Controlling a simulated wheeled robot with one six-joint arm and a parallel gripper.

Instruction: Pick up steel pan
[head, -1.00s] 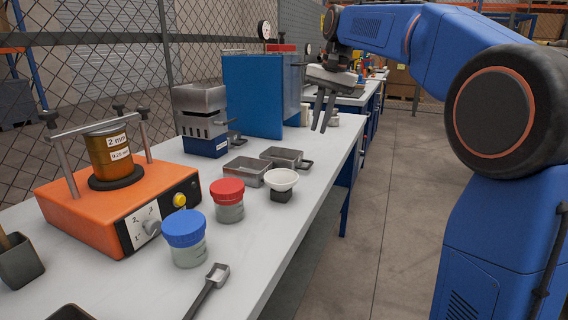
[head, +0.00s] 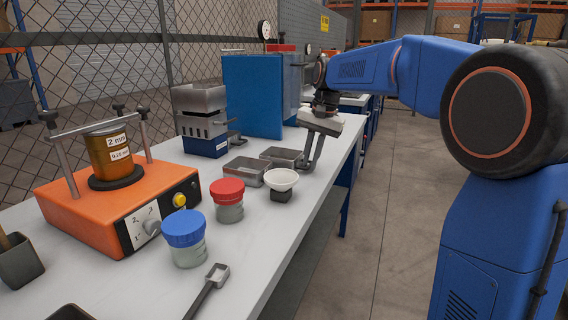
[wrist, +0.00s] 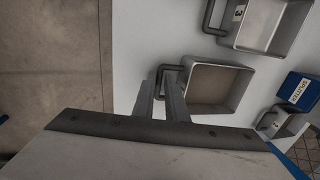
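Steel pans stand on the white bench. The nearest to my gripper is a shallow square pan (head: 281,155), its handle pointing right toward the bench edge; in the wrist view this pan (wrist: 222,88) is at centre, with its looped handle by my fingertips. My gripper (head: 309,168) is above the bench beside this pan. In the wrist view my gripper (wrist: 160,82) shows two fingers apart with a gap, near the handle. I cannot tell whether they touch it. Another pan (head: 247,165), marked 3 in the wrist view (wrist: 262,24), stands beside it.
A third pan marked 2 (wrist: 278,123) sits by the blue splitter (head: 206,146). A white dish (head: 282,178), red-lidded jar (head: 228,188), blue-lidded jar (head: 184,228) and orange shaker (head: 100,215) stand nearer. A blue box (head: 252,95) stands behind the pans.

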